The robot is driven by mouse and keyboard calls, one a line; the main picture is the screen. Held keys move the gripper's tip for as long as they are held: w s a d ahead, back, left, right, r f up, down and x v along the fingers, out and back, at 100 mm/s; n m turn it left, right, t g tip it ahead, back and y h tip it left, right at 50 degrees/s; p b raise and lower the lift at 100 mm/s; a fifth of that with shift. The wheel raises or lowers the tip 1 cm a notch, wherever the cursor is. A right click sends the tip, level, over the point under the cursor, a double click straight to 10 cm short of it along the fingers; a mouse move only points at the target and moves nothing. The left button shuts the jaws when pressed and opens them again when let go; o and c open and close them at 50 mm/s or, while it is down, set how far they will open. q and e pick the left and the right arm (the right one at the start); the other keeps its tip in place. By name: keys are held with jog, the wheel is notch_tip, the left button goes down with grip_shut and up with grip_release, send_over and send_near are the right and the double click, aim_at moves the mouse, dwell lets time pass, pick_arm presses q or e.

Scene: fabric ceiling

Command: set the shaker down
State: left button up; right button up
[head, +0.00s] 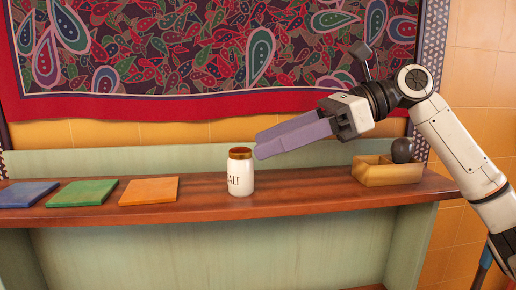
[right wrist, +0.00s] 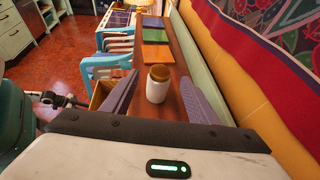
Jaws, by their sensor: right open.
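The shaker (head: 240,178) is a white jar with a brown top and dark letters that read "ALT" in the head view. It stands upright on the brown wooden shelf (head: 290,193). My right gripper (head: 256,147) comes in from the right, with its purple fingers just right of the shaker's top. In the right wrist view the shaker (right wrist: 158,84) shows between the two spread fingers (right wrist: 158,95), with a gap on each side. The right gripper is open and holds nothing. My left gripper is in neither view.
A blue tile (head: 27,194), a green tile (head: 83,193) and an orange tile (head: 149,190) lie on the shelf to the left. A wooden box (head: 388,174) with a dark round object (head: 403,149) stands at the right. The shelf between the orange tile and the shaker is clear.

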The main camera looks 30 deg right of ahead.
jog(key=v, duration=0.9)
